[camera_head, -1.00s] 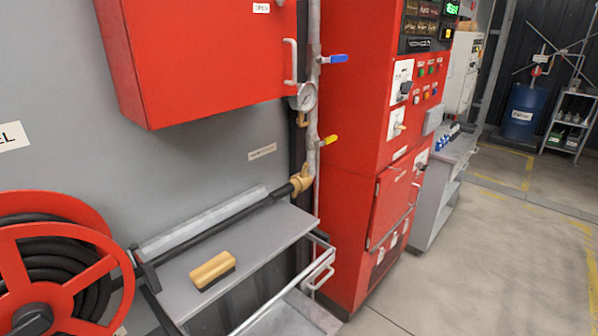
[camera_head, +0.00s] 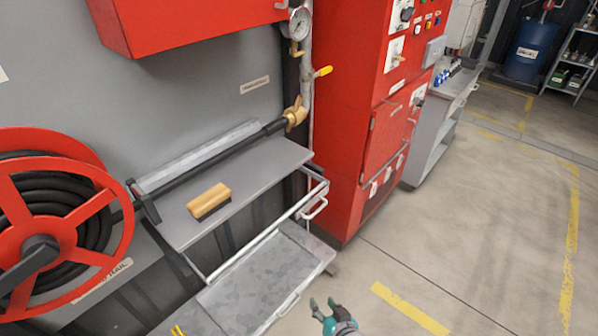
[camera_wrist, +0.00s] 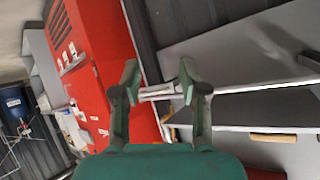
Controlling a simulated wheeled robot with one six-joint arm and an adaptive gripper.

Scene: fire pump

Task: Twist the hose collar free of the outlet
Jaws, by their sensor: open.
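The brass hose collar (camera_head: 294,114) sits on the outlet at the end of the black hose pipe (camera_head: 215,161), by the vertical grey pipe. It appears joined to the outlet. My gripper (camera_head: 326,304) is at the bottom of the head view, over the floor to the right of the metal tray and well below the collar. In the wrist view my gripper (camera_wrist: 158,85) has its two green fingers apart, with nothing held between them. A metal rail shows beyond the fingers. I cannot make out the collar in the wrist view.
A grey shelf (camera_head: 245,175) holds a wooden brush (camera_head: 209,200). A red hose reel (camera_head: 60,215) stands left, and a metal tray (camera_head: 255,290) lies below the shelf. A yellow-handled valve (camera_head: 322,71) is above the collar. The red cabinet (camera_head: 360,130) stands right; floor beyond is clear.

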